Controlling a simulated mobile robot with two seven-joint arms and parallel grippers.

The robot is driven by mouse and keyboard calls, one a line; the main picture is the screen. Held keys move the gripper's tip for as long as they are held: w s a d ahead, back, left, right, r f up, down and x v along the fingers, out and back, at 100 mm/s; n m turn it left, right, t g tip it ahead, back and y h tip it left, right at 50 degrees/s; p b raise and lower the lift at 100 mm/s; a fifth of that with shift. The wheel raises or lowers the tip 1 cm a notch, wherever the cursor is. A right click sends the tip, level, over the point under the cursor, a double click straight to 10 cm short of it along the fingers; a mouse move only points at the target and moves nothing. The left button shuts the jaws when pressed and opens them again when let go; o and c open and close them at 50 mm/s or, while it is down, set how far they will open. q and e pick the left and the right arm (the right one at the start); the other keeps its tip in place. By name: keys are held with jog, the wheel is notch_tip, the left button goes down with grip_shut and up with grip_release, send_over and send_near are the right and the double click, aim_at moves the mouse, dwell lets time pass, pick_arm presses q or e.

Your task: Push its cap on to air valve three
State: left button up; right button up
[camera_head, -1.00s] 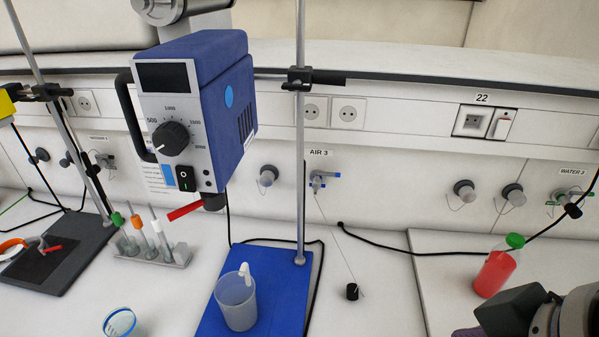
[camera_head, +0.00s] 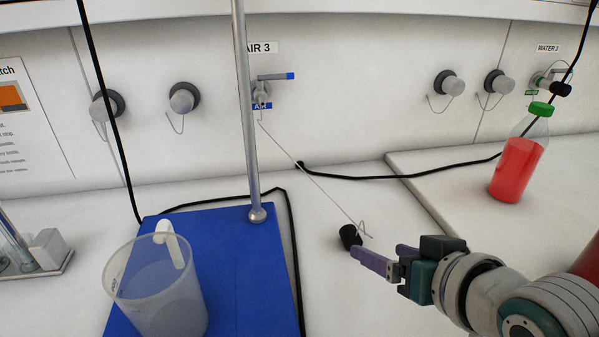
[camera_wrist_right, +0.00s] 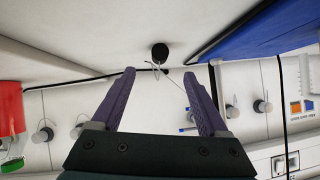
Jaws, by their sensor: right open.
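A small black cap (camera_head: 350,237) lies on the white bench, tied by a thin wire to the air valve three (camera_head: 262,92) on the back wall. The valve has a blue handle and sits under the "AIR 3" label. My right gripper (camera_head: 378,257) is just right of the cap, its purple fingers close to it in the head view. In the right wrist view the cap (camera_wrist_right: 159,52) lies beyond the open fingertips (camera_wrist_right: 160,76), roughly centred between them, and nothing is between the fingers. My left gripper is not in view.
A blue stand base (camera_head: 250,270) with an upright metal rod (camera_head: 246,120) and a clear beaker (camera_head: 160,300) are left of the cap. A red-filled bottle (camera_head: 517,165) stands at the right. A black cable (camera_head: 350,177) runs along the bench behind the cap.

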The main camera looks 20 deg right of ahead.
aim_at(356, 240)
jog(key=b+x, duration=0.6)
jog(key=x, duration=0.1)
jog(key=shift+s, duration=0.1)
jog(key=shift+b+x, duration=0.4)
jog(key=shift+x, duration=0.45)
jog(key=shift+c, duration=0.4)
grip_shut()
jog(key=shift+r, duration=0.15)
